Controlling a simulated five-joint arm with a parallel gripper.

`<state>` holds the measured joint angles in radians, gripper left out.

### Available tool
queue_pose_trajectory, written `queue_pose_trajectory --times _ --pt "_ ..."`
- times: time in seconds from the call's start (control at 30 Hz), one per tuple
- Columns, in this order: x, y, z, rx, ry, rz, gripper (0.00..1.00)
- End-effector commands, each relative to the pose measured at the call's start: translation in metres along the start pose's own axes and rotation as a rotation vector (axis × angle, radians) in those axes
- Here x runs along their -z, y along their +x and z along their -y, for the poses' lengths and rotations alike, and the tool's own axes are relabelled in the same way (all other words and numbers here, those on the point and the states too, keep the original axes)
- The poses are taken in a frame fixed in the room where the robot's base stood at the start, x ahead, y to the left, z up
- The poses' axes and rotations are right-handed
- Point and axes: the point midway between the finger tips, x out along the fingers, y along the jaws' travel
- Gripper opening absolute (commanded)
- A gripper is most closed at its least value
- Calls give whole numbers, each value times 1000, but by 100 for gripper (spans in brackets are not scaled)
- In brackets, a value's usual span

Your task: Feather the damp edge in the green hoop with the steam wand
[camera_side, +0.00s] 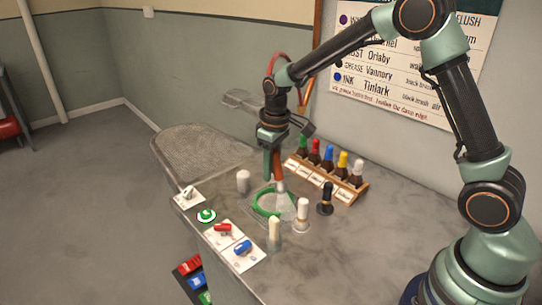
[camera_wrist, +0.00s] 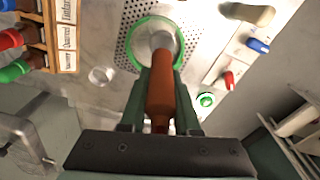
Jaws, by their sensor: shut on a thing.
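My gripper (camera_side: 275,165) is shut on the steam wand (camera_side: 279,180), gripping its orange-brown handle, which also shows in the wrist view (camera_wrist: 160,95). The wand points down, and a pale, see-through cone spreads from its lower end over the green hoop (camera_side: 257,205). In the wrist view the wand's pale round end lies inside the outline of the green hoop (camera_wrist: 122,50). I cannot tell whether the wand touches the cloth. The damp edge is hidden behind the pale end and too small to make out.
A wooden rack of bottles with coloured caps (camera_side: 327,178) stands behind the hoop. A white-topped bottle (camera_side: 302,212) and a black-knobbed tool (camera_side: 325,200) stand close to its right. Red (camera_side: 223,228) and blue (camera_side: 243,247) pieces lie on white cards in front.

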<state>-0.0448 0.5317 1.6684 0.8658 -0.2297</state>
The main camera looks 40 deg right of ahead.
Motion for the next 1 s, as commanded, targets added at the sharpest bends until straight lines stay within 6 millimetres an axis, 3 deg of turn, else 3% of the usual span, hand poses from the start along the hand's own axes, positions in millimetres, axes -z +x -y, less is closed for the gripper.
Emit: queue_pose_trajectory --times 0.53,1.0 --pt "4 -49 -1 -1 0 -3 0" --pt "4 -55 -1 0 0 0 0"
